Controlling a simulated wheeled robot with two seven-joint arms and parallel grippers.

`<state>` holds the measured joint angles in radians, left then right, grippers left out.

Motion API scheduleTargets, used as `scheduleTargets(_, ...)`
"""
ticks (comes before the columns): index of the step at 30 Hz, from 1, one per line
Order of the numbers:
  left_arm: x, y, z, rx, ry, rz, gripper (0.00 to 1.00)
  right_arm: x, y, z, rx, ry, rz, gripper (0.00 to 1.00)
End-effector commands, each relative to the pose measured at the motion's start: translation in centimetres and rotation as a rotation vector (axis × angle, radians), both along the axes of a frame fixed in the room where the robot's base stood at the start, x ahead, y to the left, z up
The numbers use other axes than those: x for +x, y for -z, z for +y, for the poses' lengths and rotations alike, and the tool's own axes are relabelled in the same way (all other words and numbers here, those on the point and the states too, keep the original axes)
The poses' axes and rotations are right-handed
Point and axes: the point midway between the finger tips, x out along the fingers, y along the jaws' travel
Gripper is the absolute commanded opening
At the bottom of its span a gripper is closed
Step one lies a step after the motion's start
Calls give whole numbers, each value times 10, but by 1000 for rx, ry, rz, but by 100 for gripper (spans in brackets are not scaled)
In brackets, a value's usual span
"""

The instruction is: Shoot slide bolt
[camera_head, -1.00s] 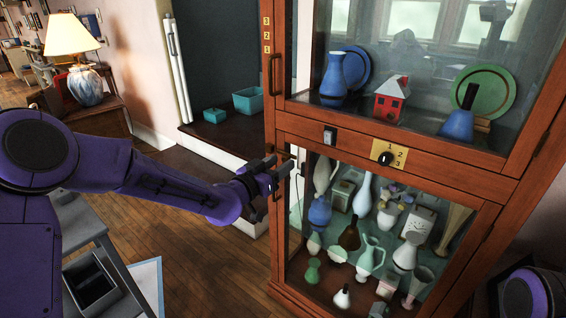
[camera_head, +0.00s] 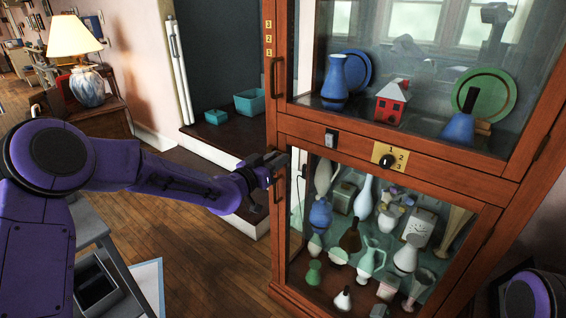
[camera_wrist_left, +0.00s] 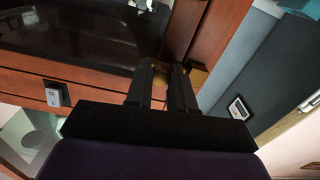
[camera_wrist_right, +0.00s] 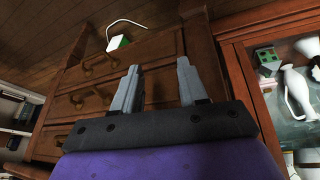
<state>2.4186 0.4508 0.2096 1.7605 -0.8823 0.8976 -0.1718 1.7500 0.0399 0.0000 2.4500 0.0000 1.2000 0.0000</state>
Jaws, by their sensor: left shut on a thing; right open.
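The wooden cabinet (camera_head: 430,162) has a glass upper door and a glass lower door. My left gripper (camera_head: 278,163) is at its left front edge, by the rail between the doors. In the left wrist view the left fingers (camera_wrist_left: 168,80) are close together, shut on a small brass piece that looks like the slide bolt (camera_wrist_left: 198,76). The fingers hide most of it, so how far it is slid cannot be told. My right gripper (camera_wrist_right: 160,82) is open and empty, in front of a wooden drawer chest (camera_wrist_right: 150,48).
A dark handle (camera_head: 273,77) is on the upper door. A switch (camera_head: 331,138) and a numbered dial (camera_head: 389,156) are on the middle rail. Vases and ornaments stand behind the glass. A grey side table (camera_head: 88,232) is below my left arm.

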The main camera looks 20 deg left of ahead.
Motion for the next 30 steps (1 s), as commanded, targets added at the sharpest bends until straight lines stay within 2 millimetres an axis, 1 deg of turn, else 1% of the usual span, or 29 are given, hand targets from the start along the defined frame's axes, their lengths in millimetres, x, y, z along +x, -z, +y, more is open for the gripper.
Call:
scheduleTargets(2, 2, -1, 5, -1, -2, 0, 0, 0, -1, 0, 0, 0, 0, 43)
scheduleTargets(9, 2, -1, 7, -1, -5, -1, 0, 0, -1, 0, 0, 0, 0, 43)
scheduleTargets(10, 2, -1, 7, -2, -5, -2, 32, 0, -1, 0, 0, 0, 0, 43)
scheduleTargets(11, 2, -1, 7, -2, -6, -2, 42, 0, -1, 0, 0, 0, 0, 43)
scheduleTargets(12, 2, -1, 7, -1, -5, -1, 49, 0, -1, 0, 0, 0, 0, 43)
scheduleTargets(26, 2, 0, 6, -2, -4, 0, 49, 0, 0, 0, 0, 0, 0, 43)
scheduleTargets(28, 1, 0, 3, -2, -4, 0, 49, 0, 0, 0, 0, 0, 0, 43)
scheduleTargets(30, -1, 0, -4, -3, -1, -1, 49, 0, 2, 0, 0, 0, 0, 43)
